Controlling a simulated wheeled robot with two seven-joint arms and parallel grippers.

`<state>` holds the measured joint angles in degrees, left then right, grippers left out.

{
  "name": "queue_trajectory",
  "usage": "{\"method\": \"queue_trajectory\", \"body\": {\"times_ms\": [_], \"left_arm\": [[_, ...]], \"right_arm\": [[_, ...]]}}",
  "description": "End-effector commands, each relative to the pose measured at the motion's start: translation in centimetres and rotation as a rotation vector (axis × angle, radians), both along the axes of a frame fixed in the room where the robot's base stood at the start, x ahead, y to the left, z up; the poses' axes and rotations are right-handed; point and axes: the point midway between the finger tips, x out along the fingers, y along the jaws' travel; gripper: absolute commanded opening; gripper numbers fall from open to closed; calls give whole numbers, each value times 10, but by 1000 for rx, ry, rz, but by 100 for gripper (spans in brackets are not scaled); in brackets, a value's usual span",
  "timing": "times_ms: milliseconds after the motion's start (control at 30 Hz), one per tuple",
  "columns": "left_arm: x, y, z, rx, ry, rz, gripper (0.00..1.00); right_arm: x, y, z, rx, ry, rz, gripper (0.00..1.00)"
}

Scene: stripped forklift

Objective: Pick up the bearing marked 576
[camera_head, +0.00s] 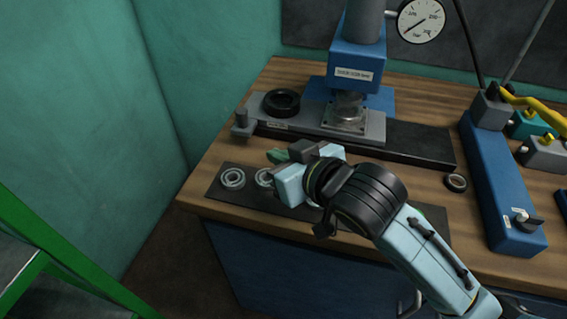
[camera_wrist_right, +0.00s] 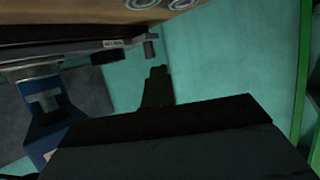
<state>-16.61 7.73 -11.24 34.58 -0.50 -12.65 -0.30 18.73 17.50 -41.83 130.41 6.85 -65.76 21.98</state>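Two silver ring bearings lie flat on a dark mat (camera_head: 212,194) at the front left of the bench: a left one (camera_head: 232,178) and one beside it (camera_head: 264,177), partly covered by my right gripper (camera_head: 283,160). No number can be read on either. My right gripper is above the mat, and its fingers are largely hidden by its own body, so its opening cannot be judged. In the right wrist view two bearings show cut off at the top edge (camera_wrist_right: 138,4) (camera_wrist_right: 180,4); a dark finger-like part points up near the middle. My left gripper is not in view.
A blue press (camera_head: 358,65) stands behind on a grey plate with a black ring (camera_head: 282,102). A small dark ring (camera_head: 456,182) lies on bare wood at the right, near a long blue tool (camera_head: 502,190). A gauge (camera_head: 421,20) is above.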

Motion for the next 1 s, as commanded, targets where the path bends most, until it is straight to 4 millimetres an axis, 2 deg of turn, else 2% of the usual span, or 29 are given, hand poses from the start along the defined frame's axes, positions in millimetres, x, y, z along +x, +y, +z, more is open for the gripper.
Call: {"method": "queue_trajectory", "body": {"times_ms": [167, 200, 800, 1000], "left_arm": [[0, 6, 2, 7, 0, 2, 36], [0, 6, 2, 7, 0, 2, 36], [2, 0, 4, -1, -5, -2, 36], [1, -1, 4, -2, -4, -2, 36]], "right_arm": [[0, 0, 2, 1, -1, 0, 0], [0, 0, 2, 1, -1, 0, 3], [0, 0, 4, 0, -1, 0, 80], [0, 0, 4, 0, -1, 0, 80]]}}
